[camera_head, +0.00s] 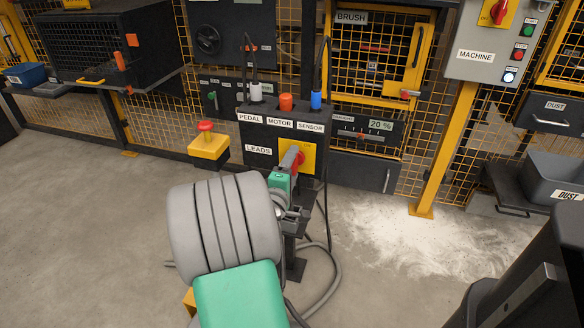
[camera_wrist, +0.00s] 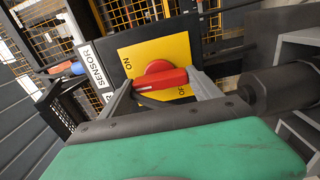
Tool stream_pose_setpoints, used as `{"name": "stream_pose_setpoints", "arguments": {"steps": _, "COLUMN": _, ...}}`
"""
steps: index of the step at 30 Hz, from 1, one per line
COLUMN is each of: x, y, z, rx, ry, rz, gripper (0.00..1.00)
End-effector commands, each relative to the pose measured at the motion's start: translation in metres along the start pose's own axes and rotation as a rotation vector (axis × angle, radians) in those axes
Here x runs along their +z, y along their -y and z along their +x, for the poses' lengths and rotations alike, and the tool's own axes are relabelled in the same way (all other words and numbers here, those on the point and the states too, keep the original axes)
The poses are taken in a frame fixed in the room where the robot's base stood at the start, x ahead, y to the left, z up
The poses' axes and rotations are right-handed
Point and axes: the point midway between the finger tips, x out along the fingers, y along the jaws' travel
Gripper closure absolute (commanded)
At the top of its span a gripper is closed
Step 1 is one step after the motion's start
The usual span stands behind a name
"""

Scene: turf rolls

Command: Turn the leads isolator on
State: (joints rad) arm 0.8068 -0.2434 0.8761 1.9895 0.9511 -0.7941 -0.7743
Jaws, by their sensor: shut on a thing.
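The leads isolator is a red rotary handle (camera_head: 291,158) on a yellow plate (camera_head: 310,153), beside the LEADS label (camera_head: 258,149) on a dark box. In the wrist view the red handle (camera_wrist: 160,79) lies between the fingers of my gripper (camera_wrist: 164,88), which is shut on it. The yellow plate (camera_wrist: 135,54) shows an ON mark at its upper left. A second mark at its lower right is partly hidden by the handle and a finger. My gripper (camera_head: 291,183) reaches the isolator from the front in the head view and hides part of it.
The box carries a white PEDAL plug (camera_head: 255,92), an orange MOTOR plug (camera_head: 286,102) and a blue SENSOR plug (camera_head: 316,100). A yellow box with a red button (camera_head: 207,147) stands to the left. Cables lie on the floor beside my arm. Pale dust (camera_head: 400,240) covers floor at right.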

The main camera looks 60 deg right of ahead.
Motion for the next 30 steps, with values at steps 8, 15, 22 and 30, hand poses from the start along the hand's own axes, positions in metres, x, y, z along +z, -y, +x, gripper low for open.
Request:
{"name": "stream_pose_setpoints", "arguments": {"steps": 8, "x": 0.0, "y": 0.001, "z": 0.0, "rx": -0.002, "ry": 0.0, "rz": 0.006, "gripper": 0.68}}
{"name": "stream_pose_setpoints", "arguments": {"steps": 15, "x": 0.0, "y": 0.001, "z": 0.0, "rx": -0.002, "ry": 0.0, "rz": 0.005, "gripper": 0.15}}
{"name": "stream_pose_setpoints", "arguments": {"steps": 22, "x": 0.0, "y": 0.0, "z": 0.0, "rx": -0.001, "ry": 0.0, "rz": 0.004, "gripper": 0.05}}
{"name": "stream_pose_setpoints", "arguments": {"steps": 30, "x": -0.002, "y": 0.001, "z": -0.017, "rx": -0.002, "ry": -0.003, "rz": 0.002, "gripper": 0.05}}
